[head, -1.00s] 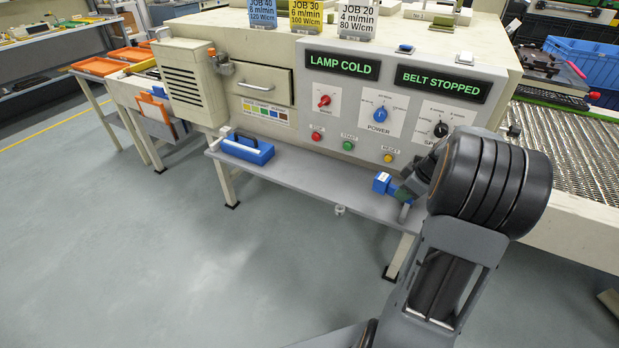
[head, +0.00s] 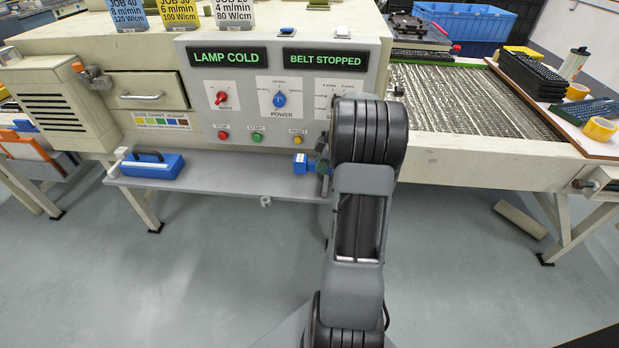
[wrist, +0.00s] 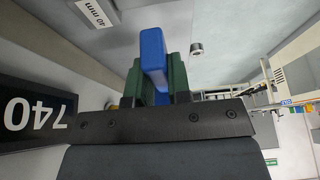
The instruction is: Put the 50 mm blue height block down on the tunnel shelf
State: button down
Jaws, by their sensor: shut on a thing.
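The blue height block (head: 300,163) shows at the right end of the grey tunnel shelf (head: 235,176) in the head view. My gripper is shut on the block; in the wrist view the blue block (wrist: 153,52) stands between its two green fingers (wrist: 153,85). In the head view my arm hides most of the gripper and the shelf's right end. I cannot tell whether the block touches the shelf or hangs just above it.
A blue case with a handle (head: 153,167) lies on the left part of the shelf. The shelf between it and the block is clear. The control panel (head: 280,95), with its knobs and buttons, rises right behind. A mesh belt (head: 450,98) lies to the right.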

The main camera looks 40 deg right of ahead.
send_over(307, 184)
jog(key=s, duration=0.1)
jog(key=f, duration=0.3)
jog(key=d+f, duration=0.1)
jog(key=shift+s+f, duration=0.2)
jog(key=shift+f, duration=0.2)
jog(key=shift+w+f, duration=0.1)
jog(key=shift+f, duration=1.45)
jog(key=shift+f, duration=0.1)
jog(key=shift+f+b, duration=0.1)
jog(key=shift+b, duration=0.35)
jog(key=c, duration=1.1)
grip_release()
jog(key=shift+o, duration=0.2)
